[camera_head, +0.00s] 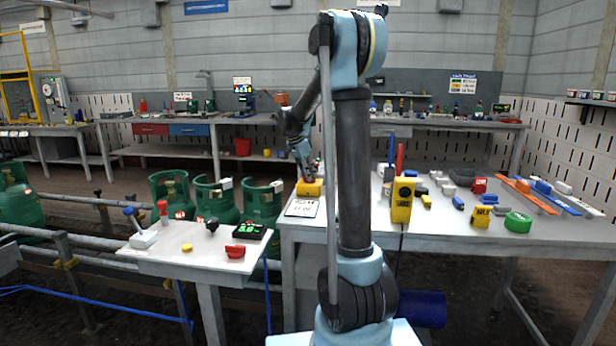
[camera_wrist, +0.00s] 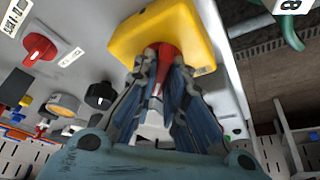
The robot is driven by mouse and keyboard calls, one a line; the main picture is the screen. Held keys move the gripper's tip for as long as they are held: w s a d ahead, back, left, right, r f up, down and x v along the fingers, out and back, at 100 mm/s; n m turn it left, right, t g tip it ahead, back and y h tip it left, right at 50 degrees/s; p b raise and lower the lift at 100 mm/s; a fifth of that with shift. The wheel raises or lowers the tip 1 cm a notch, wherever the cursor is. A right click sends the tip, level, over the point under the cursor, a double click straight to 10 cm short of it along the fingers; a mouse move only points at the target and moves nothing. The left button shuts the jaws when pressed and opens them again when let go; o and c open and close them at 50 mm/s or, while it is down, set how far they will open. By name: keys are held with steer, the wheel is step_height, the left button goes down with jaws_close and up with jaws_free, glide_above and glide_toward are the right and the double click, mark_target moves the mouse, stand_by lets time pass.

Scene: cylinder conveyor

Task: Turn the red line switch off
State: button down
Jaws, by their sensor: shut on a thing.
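In the wrist view, my gripper (camera_wrist: 160,85) is closed around a red switch handle (camera_wrist: 163,62). The handle stands out from a yellow box (camera_wrist: 140,38). The fingers hide much of the handle, so I cannot tell its switch position. In the head view, my gripper (camera_head: 306,176) reaches down to the yellow box (camera_head: 309,188) at the left edge of the right-hand table. Another red knob (camera_wrist: 38,48) on a white base shows at the left of the wrist view, apart from my fingers.
A white labelled card (camera_head: 302,208) lies in front of the yellow box. A yellow handset (camera_head: 402,200) stands on the right-hand table (camera_head: 480,232) among several tools.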

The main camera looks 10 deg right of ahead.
steer(key=shift+w+a, duration=0.1)
steer(key=shift+a, duration=0.05)
steer(key=c, duration=1.6)
jaws_free()
steer(key=shift+c, duration=0.2)
steer(key=v, duration=1.2)
